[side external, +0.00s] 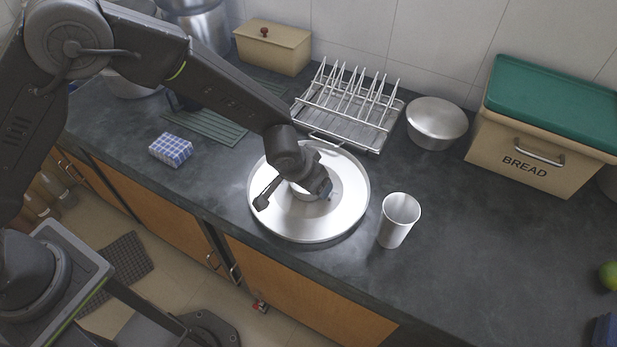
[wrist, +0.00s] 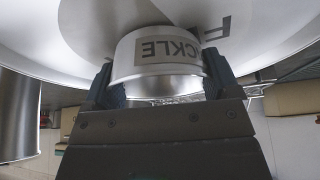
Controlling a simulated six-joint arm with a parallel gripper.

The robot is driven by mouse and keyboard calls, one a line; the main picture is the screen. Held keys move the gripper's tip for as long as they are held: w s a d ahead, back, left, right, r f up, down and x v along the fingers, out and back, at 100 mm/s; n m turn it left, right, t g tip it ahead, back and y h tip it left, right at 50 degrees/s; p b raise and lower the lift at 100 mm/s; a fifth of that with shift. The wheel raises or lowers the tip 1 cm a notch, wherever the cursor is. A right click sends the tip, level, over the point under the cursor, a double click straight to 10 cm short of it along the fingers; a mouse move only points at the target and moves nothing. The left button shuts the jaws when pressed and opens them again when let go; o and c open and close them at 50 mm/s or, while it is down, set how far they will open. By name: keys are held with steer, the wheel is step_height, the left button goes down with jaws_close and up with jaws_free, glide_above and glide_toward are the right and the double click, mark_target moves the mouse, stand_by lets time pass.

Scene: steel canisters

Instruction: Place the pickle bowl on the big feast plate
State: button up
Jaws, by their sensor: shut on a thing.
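The big feast plate (side external: 345,207) is a wide round steel plate on the dark counter in the side external view. In the wrist view its shiny surface (wrist: 275,25) fills the top, with part of a letter showing. My gripper (side external: 310,192) is over the plate's middle. The pickle bowl (wrist: 155,52) is a small steel bowl with a label ending in "CKLE", upside down in the wrist view. My gripper (wrist: 160,85) is shut on it, one finger on each side. In the side view the bowl is mostly hidden by my gripper. Whether it touches the plate is unclear.
A steel cup (side external: 398,222) stands close to the plate's right. A wire plate rack (side external: 345,108) is behind it, with a lidded steel bowl (side external: 436,122) and a bread box (side external: 530,150) further right. The front right counter is mostly clear.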

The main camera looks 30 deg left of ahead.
steer(key=shift+f, duration=0.15)
steer(key=o, duration=0.8)
steer(key=v, duration=1.2)
steer(key=shift+a+r, duration=0.1)
steer(key=shift+r, duration=0.2)
